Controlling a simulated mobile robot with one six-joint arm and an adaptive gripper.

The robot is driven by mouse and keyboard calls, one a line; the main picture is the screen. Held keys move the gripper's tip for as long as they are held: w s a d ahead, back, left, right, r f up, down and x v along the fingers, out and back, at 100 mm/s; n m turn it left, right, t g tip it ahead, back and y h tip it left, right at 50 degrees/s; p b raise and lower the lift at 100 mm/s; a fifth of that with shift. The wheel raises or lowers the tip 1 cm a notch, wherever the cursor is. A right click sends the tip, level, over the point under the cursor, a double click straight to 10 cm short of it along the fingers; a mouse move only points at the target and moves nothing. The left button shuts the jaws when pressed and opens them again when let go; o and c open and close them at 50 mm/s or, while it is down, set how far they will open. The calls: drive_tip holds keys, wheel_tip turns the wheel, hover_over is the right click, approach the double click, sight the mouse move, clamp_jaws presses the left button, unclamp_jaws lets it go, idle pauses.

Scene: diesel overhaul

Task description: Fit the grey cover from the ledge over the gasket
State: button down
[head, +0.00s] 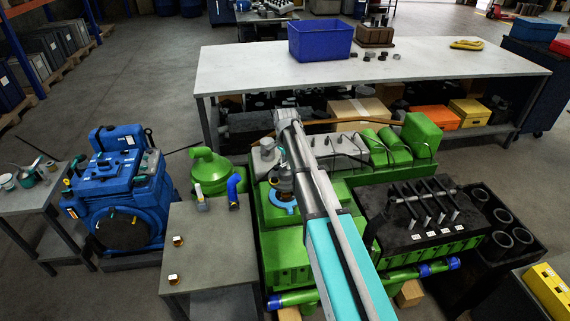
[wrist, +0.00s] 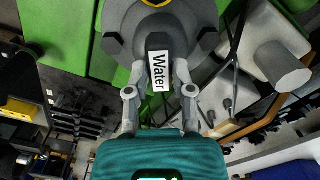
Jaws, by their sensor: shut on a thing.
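The grey cover (wrist: 118,45) is a round, stepped piece with a yellowish ring at its top and a dark block marked "Water". In the wrist view my gripper (wrist: 160,85) is shut on that block. In the head view the cover (head: 285,182) shows just left of my arm, which hides my gripper and part of the cover. The blue gasket (head: 281,204) lies on the green engine (head: 285,240), its front part showing just below the cover. I cannot tell whether the cover touches the gasket. In the wrist view the gasket is out of sight.
A pale grey housing (wrist: 280,55) stands close to the cover. A black block with levers (head: 425,215) lies to the right. A grey side table (head: 210,262) with small brass pieces stands at front left. A copper pipe (head: 355,121) and the workbench (head: 255,75) are behind.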

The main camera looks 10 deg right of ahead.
drive_tip(key=shift+w+f, duration=0.1)
idle(0.5)
wheel_tip(320, 180, down, 7)
drive_tip(key=b, duration=0.7)
drive_tip(key=shift+f+b, duration=0.7)
drive_tip(key=shift+b, duration=0.15)
idle(1.8)
idle(0.5)
drive_tip(key=shift+c, duration=2)
unclamp_jaws()
drive_tip(key=shift+r, duration=0.25)
